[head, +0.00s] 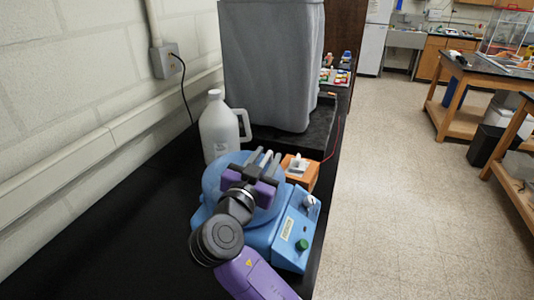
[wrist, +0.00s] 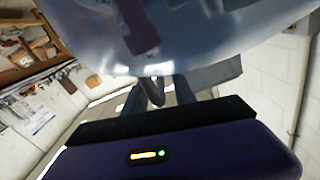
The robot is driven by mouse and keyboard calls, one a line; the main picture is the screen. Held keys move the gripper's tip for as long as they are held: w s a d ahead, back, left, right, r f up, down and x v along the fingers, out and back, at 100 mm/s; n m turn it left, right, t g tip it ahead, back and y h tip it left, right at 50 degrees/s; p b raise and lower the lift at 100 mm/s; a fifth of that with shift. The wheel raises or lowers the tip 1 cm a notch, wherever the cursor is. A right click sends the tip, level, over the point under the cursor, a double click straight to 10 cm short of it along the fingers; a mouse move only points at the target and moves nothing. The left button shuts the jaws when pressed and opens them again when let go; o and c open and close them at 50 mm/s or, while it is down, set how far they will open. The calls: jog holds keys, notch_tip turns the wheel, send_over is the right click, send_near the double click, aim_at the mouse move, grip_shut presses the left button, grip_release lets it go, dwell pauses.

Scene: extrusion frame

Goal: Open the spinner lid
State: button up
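The spinner is a blue benchtop machine (head: 290,228) with a round blue lid (head: 211,178) on the black bench. My gripper (head: 264,158) is over the lid in the head view, its fingers pointing toward the far side. In the wrist view, the pale, glossy curved lid (wrist: 210,45) fills the top of the picture, close to my gripper (wrist: 160,92). The two fingers stand apart, with a small grey rounded piece between them and gaps visible beside it. Whether a finger touches the lid is unclear. My arm hides part of the lid, and I cannot tell if it is raised.
A white jug (head: 217,130) stands just behind the spinner, close to the wall. An orange box (head: 300,172) sits at its far right. A large grey bin (head: 270,70) stands farther back. The bench at front left is clear.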

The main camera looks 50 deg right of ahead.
jog(key=shift+w+d, duration=0.15)
jog(key=shift+d, duration=0.25)
grip_shut()
dwell(1.2)
